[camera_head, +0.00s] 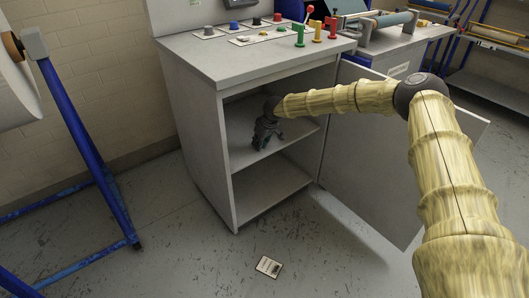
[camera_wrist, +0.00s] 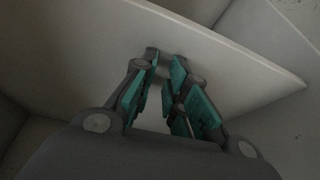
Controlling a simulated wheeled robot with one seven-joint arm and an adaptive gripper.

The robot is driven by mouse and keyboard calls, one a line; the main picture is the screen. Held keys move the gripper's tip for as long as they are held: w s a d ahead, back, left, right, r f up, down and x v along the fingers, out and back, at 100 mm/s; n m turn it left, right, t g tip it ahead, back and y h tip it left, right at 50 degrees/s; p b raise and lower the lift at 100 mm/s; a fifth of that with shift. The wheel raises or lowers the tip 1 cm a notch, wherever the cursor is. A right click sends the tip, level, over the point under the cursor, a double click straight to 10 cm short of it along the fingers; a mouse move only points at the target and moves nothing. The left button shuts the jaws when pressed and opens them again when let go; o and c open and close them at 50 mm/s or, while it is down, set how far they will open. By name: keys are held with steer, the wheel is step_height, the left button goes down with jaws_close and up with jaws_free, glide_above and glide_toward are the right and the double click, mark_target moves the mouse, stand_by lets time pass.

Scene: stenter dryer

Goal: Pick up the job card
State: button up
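A small white job card (camera_head: 269,266) with dark print lies on the grey floor in front of the open cabinet. My gripper (camera_head: 262,143) is inside the cabinet at the middle shelf (camera_head: 243,155), well above and behind the card. In the wrist view my gripper (camera_wrist: 165,90) shows its teal-padded fingers apart, with nothing between them. A pale shelf panel (camera_wrist: 90,45) is close in front of the fingers; whether they touch it I cannot tell. The card is not in the wrist view.
The cabinet door (camera_head: 375,150) stands open to the right. Coloured knobs and levers (camera_head: 300,33) stand on the cabinet top. A blue frame (camera_head: 85,140) with a white roll (camera_head: 15,90) is at left. Floor around the card is clear.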

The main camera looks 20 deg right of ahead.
steer(key=shift+f, duration=0.15)
steer(key=o, duration=2.1)
steer(key=shift+o, duration=0.2)
